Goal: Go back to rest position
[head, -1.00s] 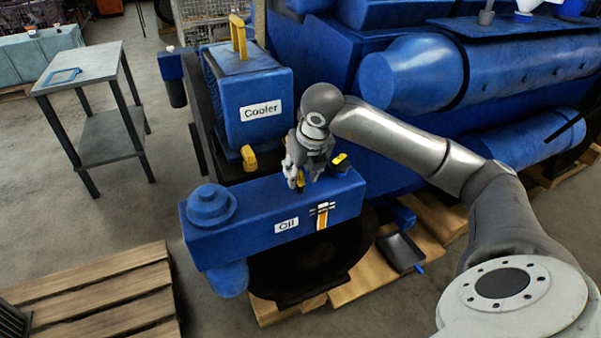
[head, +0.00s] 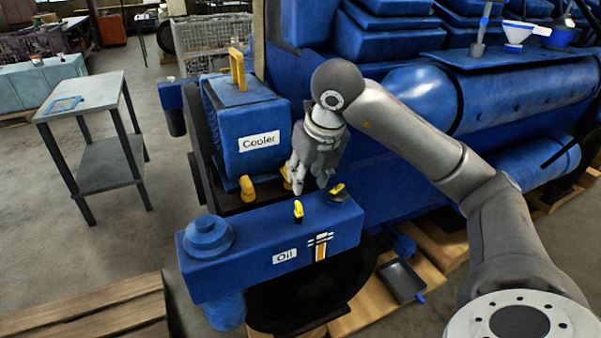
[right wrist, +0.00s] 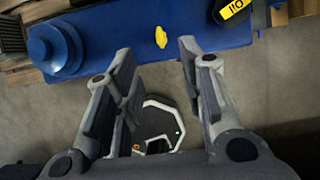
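My right gripper (head: 311,186) hangs above the back edge of the blue oil tank (head: 250,252). It also shows in the right wrist view (right wrist: 155,58), with its two fingers wide apart and nothing between them. A small yellow handle (head: 298,210) stands on the tank top below the gripper, apart from the fingers; the wrist view shows it (right wrist: 161,37) just beyond the fingertips. A dark cap with a yellow label (head: 337,191) sits at the tank's right end. My left gripper is in neither view.
The blue cooler (head: 248,128) stands behind the tank, with another yellow handle (head: 247,188) near its base. The big blue engine (head: 400,90) is behind my right arm. A grey side table (head: 85,95) stands left. A dark tray (head: 402,281) lies on a pallet. Open floor lies left.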

